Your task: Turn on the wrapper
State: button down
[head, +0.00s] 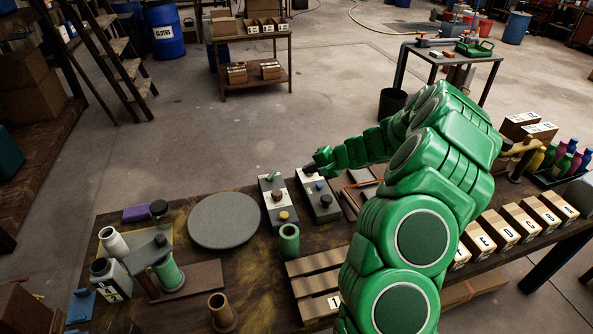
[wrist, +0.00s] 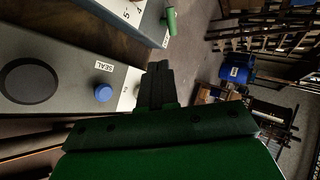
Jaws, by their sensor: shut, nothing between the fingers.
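No label that I can read says wrapper. Two grey control boxes stand side by side on the workbench. The right box (head: 322,212) has a blue button and a dark round knob (head: 326,202). In the wrist view this box (wrist: 55,60) carries a "SEAL" label beside the blue button (wrist: 103,93). The left box (head: 276,204) has a green lever (head: 272,176), a dark knob and a yellow knob (head: 283,215). My gripper (head: 313,166) is shut and empty at the far end of the right box. In the wrist view its fingertips (wrist: 158,68) are beside the blue button, apart from it.
A round grey disc (head: 224,220) lies left of the boxes. A green cylinder (head: 289,241) stands just in front of the left box. Wooden slats (head: 318,277) and lettered cartons (head: 500,228) fill the bench's front and right. Open floor (head: 200,140) lies behind the bench.

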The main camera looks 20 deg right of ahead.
aim_at(271, 178)
jog(key=x, duration=1.1)
jog(key=shift+w+a+r, duration=0.2)
jog(key=shift+w+a, duration=0.05)
jog(key=shift+a, duration=0.05)
jog(key=shift+w+a+f, duration=0.1)
jog(key=shift+w+a, duration=0.5)
jog(key=shift+w+d+n+g+y, duration=0.1)
jog(key=shift+n+g+y, duration=0.2)
jog(key=shift+n+g, duration=0.15)
jog(key=shift+w+n+g+y, duration=0.15)
jog(key=shift+n+g+y, duration=0.5)
jog(key=shift+n, duration=0.5)
